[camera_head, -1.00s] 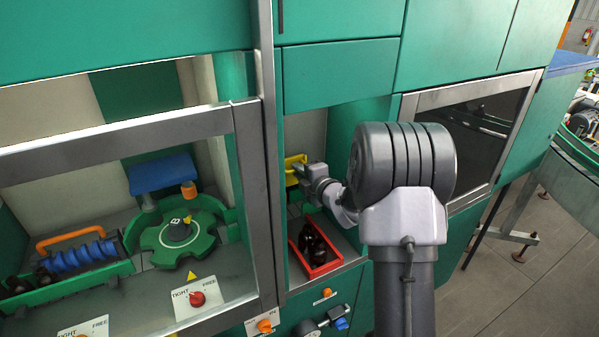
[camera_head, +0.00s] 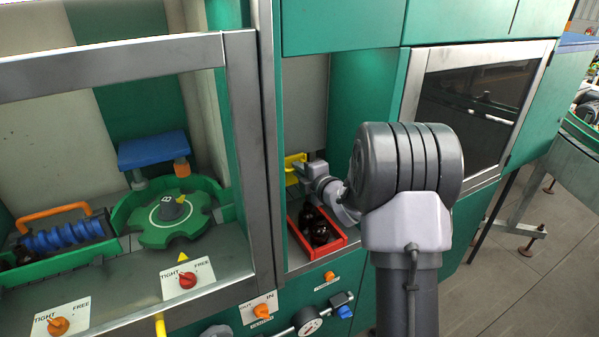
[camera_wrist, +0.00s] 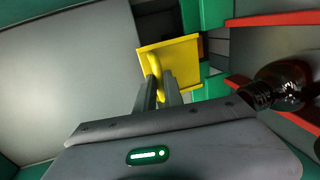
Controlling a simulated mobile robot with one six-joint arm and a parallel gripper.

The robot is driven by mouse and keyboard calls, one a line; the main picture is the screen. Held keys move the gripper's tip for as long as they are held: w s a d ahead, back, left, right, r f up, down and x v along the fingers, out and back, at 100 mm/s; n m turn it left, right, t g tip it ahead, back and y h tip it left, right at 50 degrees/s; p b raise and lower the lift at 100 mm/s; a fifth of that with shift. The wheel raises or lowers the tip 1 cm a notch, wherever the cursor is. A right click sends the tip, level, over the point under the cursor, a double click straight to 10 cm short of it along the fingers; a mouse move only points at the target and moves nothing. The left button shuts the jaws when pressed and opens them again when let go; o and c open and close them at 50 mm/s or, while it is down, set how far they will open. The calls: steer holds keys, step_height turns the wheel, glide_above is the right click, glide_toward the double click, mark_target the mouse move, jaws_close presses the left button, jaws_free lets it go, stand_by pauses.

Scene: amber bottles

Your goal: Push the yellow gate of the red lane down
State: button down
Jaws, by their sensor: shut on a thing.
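The yellow gate (camera_wrist: 181,58) is a flat plate with a raised grip, and it shows in the wrist view just ahead of my gripper (camera_wrist: 158,88). My gripper's two dark fingers are shut on the gate's grip. In the head view the gate (camera_head: 293,164) is partly hidden behind my gripper (camera_head: 304,169) in the narrow bay. The red lane (camera_head: 329,247) is below it and holds dark amber bottles (camera_head: 319,234). In the wrist view a red rail (camera_wrist: 272,19) and one bottle (camera_wrist: 281,87) lie to the right of the gate.
A steel post (camera_head: 266,150) stands close left of the bay, and a green wall (camera_head: 361,95) bounds it on the right. Left of the post are a green star wheel (camera_head: 160,228), a blue block (camera_head: 153,149) and a blue screw (camera_head: 62,236). Knobs and a gauge (camera_head: 308,321) sit below.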

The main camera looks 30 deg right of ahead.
steer(key=c, duration=1.5)
jaws_free()
steer(key=shift+r, duration=0.1)
steer(key=shift+o, duration=0.2)
steer(key=v, duration=1.7)
steer(key=shift+s+p, duration=0.25)
steer(key=shift+p, duration=0.15)
steer(key=shift+c, duration=0.4)
